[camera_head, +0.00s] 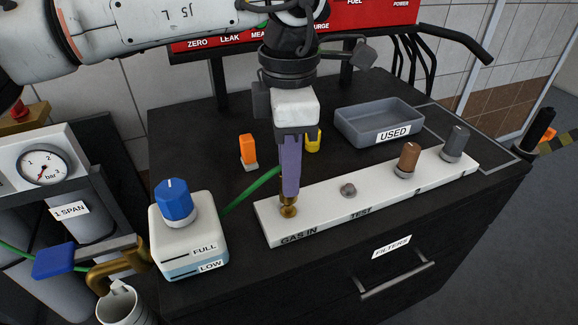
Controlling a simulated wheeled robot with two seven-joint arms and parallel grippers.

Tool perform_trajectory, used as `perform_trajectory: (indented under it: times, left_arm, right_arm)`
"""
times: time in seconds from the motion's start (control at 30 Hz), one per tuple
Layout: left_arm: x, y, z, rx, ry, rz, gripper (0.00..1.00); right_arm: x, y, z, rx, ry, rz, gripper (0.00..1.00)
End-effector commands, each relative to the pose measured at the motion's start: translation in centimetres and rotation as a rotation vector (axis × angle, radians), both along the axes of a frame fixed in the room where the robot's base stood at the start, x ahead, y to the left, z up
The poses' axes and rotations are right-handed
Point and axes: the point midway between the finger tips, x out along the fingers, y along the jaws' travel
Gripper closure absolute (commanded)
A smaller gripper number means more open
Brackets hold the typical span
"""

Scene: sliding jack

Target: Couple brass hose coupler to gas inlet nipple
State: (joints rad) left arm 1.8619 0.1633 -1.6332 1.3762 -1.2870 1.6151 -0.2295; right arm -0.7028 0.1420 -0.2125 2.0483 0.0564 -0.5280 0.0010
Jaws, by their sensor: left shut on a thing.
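My left gripper (291,178) points down over the left end of the white block (325,209). It is shut on the brass hose coupler (288,200), which shows just below the fingers with a green hose running off to the left. The brass gas inlet nipple (288,212) is at the spot labelled GAS IN, directly under the coupler. The two look in line and touching or nearly so; I cannot tell if they are joined. The fingers hide part of the coupler. My right gripper is not in view.
A white box with a blue knob (175,203) stands left of the block. Orange (248,150) and yellow (313,141) pieces and a grey USED tray (378,122) lie behind. Brown (407,159) and grey (455,143) cylinders stand on the block's right. The bench front is clear.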

Motion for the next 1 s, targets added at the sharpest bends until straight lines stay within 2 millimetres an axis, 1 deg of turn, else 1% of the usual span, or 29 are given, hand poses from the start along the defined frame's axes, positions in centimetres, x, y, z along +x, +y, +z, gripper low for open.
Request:
perform_trajectory:
  times: [0.47, 1.0]
  left_arm:
    - [0.0, 0.0, 0.0, 0.0, 0.0, 0.0, 1.0]
    - [0.0, 0.0, -1.3, -0.001, 0.0, 0.001, 1.0]
  right_arm:
    - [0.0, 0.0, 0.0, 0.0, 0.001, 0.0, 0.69]
    - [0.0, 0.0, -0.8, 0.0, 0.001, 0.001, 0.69]
